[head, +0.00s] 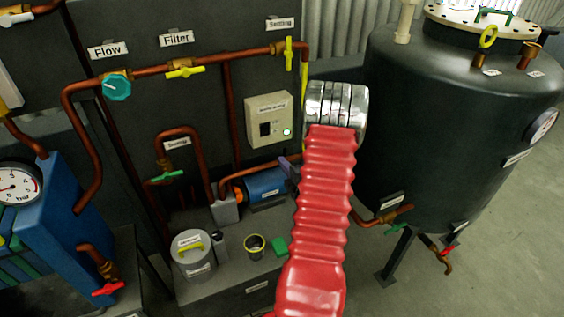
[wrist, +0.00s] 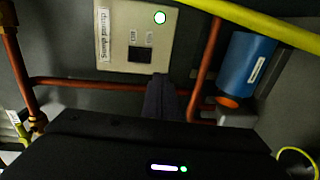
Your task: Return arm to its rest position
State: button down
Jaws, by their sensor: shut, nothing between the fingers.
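My arm, in a red ribbed sleeve (head: 323,200) with a silver wrist joint (head: 337,104), reaches up through the middle of the head view. My gripper (wrist: 159,82) shows in the wrist view as dark fingers closed together, with nothing between them. It points toward the wall below the beige control box (wrist: 137,40), which appears upside down there. The fingers appear apart from the box and pipes, though the exact gap cannot be told. In the head view the arm hides most of the gripper.
The control box (head: 269,118) has a lit green light. A blue pump (head: 265,187) sits below it, left of my arm. A large dark tank (head: 450,120) stands close on the right. Copper pipes (head: 230,62) with valves cross the panel. A grey canister (head: 193,258) stands on the bench.

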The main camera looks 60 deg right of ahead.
dwell(0.6)
jog(key=s+f+m+g+y, duration=0.1)
jog(key=s+f+m+g, duration=0.45)
jog(key=f, duration=0.45)
jog(key=s+a+m+g+y, duration=0.2)
jog(key=s+a+m+g, duration=0.15)
jog(key=m, duration=0.25)
jog(key=a+r+y, duration=0.1)
jog(key=a+r, duration=1)
jog(key=a, duration=0.5)
jog(key=s+a+r+y, duration=0.1)
jog(key=a+r+y, duration=0.1)
jog(key=a+r, duration=0.9)
jog(key=s+a+r+y, duration=0.1)
jog(key=a+r+y, duration=0.1)
jog(key=a+r, duration=0.9)
jog(key=a, duration=1)
jog(key=shift+a+r, duration=0.15)
jog(key=shift+a, duration=0.05)
